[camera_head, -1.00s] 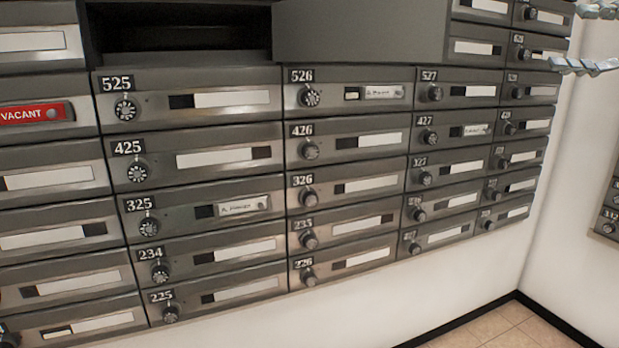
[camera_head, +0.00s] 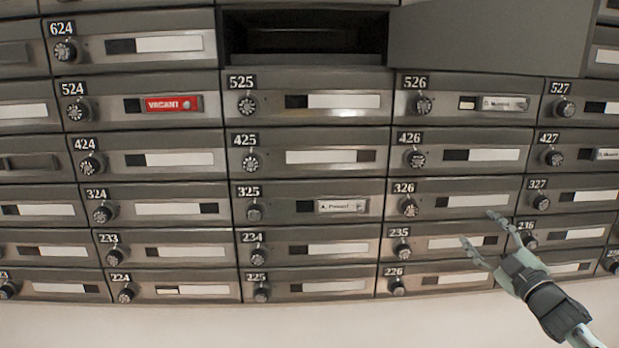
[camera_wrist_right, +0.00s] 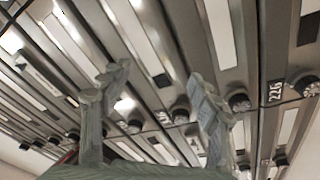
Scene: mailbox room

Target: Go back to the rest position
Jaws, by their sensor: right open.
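My right gripper (camera_head: 478,230) is in the lower right of the head view, in front of the mailboxes near 235 and 326. Its two fingers are spread apart with nothing between them. In the right wrist view the open fingers (camera_wrist_right: 157,95) point toward the mailbox fronts, and the space between them is empty. I cannot tell whether the fingers touch the doors. My left gripper is not in view.
A wall of grey mailboxes (camera_head: 310,165) with dials and number plates fills the head view. One compartment (camera_head: 305,40) at the top stands open, its door (camera_head: 490,35) swung out to the right. A red VACANT label (camera_head: 170,104) marks 524. Bare white wall (camera_head: 200,325) lies below.

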